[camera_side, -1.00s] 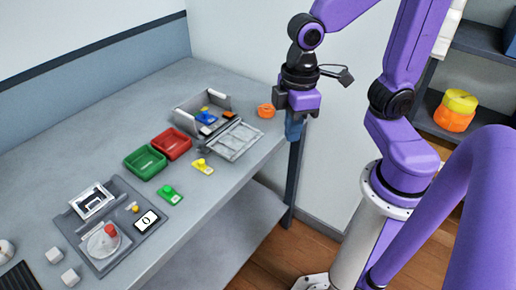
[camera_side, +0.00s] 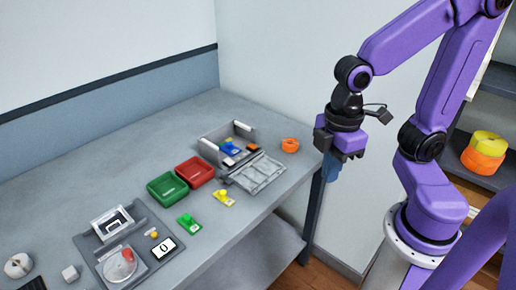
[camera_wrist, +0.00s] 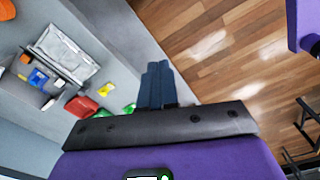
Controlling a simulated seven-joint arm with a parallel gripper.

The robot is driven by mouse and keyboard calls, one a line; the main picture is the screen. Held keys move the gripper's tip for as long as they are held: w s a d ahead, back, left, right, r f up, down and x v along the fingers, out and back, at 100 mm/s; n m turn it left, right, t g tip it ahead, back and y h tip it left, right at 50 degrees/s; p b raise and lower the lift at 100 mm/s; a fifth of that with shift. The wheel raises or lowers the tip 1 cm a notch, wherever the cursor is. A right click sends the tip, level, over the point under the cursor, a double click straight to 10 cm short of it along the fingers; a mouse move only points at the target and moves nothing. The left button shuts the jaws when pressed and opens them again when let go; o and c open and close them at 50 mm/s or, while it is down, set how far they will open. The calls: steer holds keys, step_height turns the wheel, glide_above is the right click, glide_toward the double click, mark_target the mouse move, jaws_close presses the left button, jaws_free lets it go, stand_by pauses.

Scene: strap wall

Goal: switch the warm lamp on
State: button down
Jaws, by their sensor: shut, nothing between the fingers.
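No lamp can be made out for certain. A grey panel (camera_side: 104,266) lies on the table at lower left in the side view. It carries a framed black-and-white piece (camera_side: 112,222), a small yellow knob (camera_side: 154,235), a white display with a dark symbol (camera_side: 163,247) and a clear round dial with a red knob (camera_side: 127,255). My gripper (camera_side: 330,170) hangs beyond the table's right corner, well away from the panel and touching nothing. Its blue fingers (camera_wrist: 157,86) are shut and empty in the wrist view.
An open grey case (camera_side: 262,175) with small coloured parts, a red bin (camera_side: 195,171) and a green bin (camera_side: 167,187) stand mid-table. Green (camera_side: 188,222) and yellow (camera_side: 223,198) pieces lie in front. An orange ring (camera_side: 290,146) sits near the right edge.

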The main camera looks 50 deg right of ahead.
steer(key=w+a+r+n, duration=0.1)
steer(key=w+a, duration=0.1)
steer(key=w, duration=1)
steer(key=n, duration=0.4)
glide_above(254, 146)
steer(key=w, duration=0.2)
steer(key=f, duration=0.5)
steer(key=shift+s+f, duration=0.1)
steer(key=shift+s, duration=0.15)
step_height(254, 146, down, 14)
steer(key=shift+a+r, duration=0.1)
steer(key=shift+r, duration=0.05)
steer(key=shift+s+r, duration=0.3)
steer(key=shift+s, duration=0.45)
step_height(254, 146, up, 14)
steer(key=s, duration=0.2)
